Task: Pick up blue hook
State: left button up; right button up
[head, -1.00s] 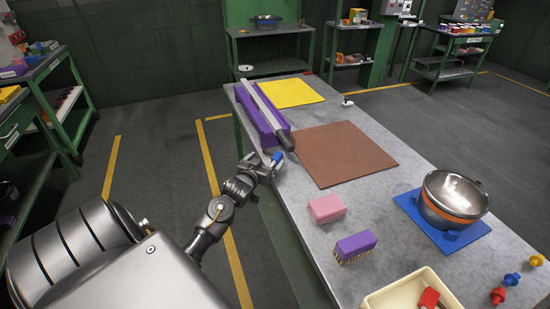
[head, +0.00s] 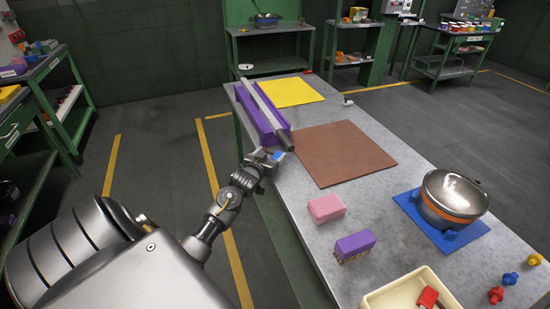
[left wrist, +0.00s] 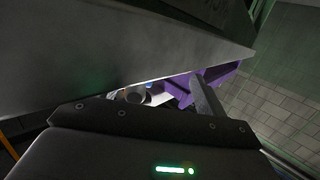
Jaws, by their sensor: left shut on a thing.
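My left gripper (head: 268,158) is at the left edge of the table, close to the near end of the purple stand. It is shut on a small blue piece, which I take to be the blue hook (head: 278,155); its shape is mostly hidden by the fingers. In the left wrist view the gripper's dark body hides most of the grip, and the hook cannot be made out clearly. A grey rod (head: 268,112) lies along the purple stand (head: 247,108). My right gripper is not in view.
On the table are a brown mat (head: 338,153), a yellow mat (head: 292,92), a pink block (head: 326,208), a purple brush (head: 354,245), a metal pot (head: 452,197) on a blue mat, a cream tray (head: 385,298) and small red, blue and yellow pieces (head: 510,278) at the front right.

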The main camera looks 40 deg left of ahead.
pick_arm(q)
jog(key=shift+r, duration=0.1)
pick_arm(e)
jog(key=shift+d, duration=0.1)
pick_arm(q)
jog(key=shift+s+d+r, duration=0.1)
jog(key=shift+s+r, duration=0.25)
jog(key=shift+s, duration=0.05)
jog(key=shift+c, duration=1.3)
jog(key=s+d+r, duration=0.4)
jog(key=s+r, duration=0.3)
jog(key=s, duration=0.5)
jog(key=shift+s, duration=0.25)
